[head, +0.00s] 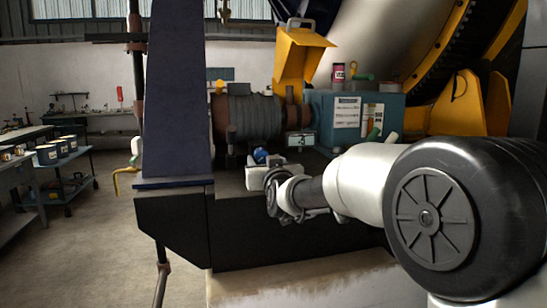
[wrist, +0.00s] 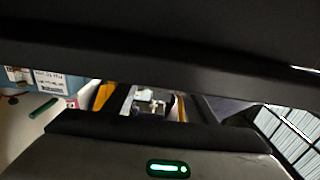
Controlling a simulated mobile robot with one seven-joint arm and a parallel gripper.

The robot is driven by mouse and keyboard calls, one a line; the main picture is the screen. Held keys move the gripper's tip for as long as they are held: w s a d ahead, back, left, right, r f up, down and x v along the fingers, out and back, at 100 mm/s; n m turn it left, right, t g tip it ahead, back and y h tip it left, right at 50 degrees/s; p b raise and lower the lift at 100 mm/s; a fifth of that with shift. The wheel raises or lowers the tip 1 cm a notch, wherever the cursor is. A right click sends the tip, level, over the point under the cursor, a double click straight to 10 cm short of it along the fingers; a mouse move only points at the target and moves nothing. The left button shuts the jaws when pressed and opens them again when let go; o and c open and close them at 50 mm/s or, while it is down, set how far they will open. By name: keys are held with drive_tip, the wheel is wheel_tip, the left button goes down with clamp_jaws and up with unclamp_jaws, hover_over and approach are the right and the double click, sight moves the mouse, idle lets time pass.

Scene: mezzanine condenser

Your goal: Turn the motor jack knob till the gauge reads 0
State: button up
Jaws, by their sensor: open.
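The gauge (head: 301,140) is a small display in front of the motor. Its digit looks like a 3, perhaps with a minus sign, but it is too small to be sure. A round blue knob (head: 261,156), which looks like the motor jack knob, sits just left of and below the gauge. My gripper (head: 260,168) is at the knob, open, with its wrist just below and to the right. I cannot tell whether the fingers touch the knob or stand around it. The wrist view is mostly filled by dark surfaces, and I cannot make out the knob there.
The ribbed grey motor (head: 254,117) stands behind the gauge. A blue-green box (head: 345,120) with white labels is to its right, below a yellow guard (head: 299,60). A dark blue column (head: 180,95) rises at the left. Workbenches (head: 62,160) stand farther left, with open floor between.

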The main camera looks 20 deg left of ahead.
sight(262, 157)
drive_tip(key=shift+x, duration=2.1)
drive_tip(key=c, duration=1)
drive_tip(key=shift+d+f+m+b, duration=0.1)
drive_tip(key=shift+f+m+b, duration=0.15)
drive_tip(key=shift+m+b, duration=0.5)
drive_tip(key=shift+c, duration=0.2)
drive_tip(key=shift+m+b, duration=0.35)
drive_tip(key=shift+m, duration=0.1)
drive_tip(key=shift+r+m, duration=0.3)
drive_tip(key=o, duration=1)
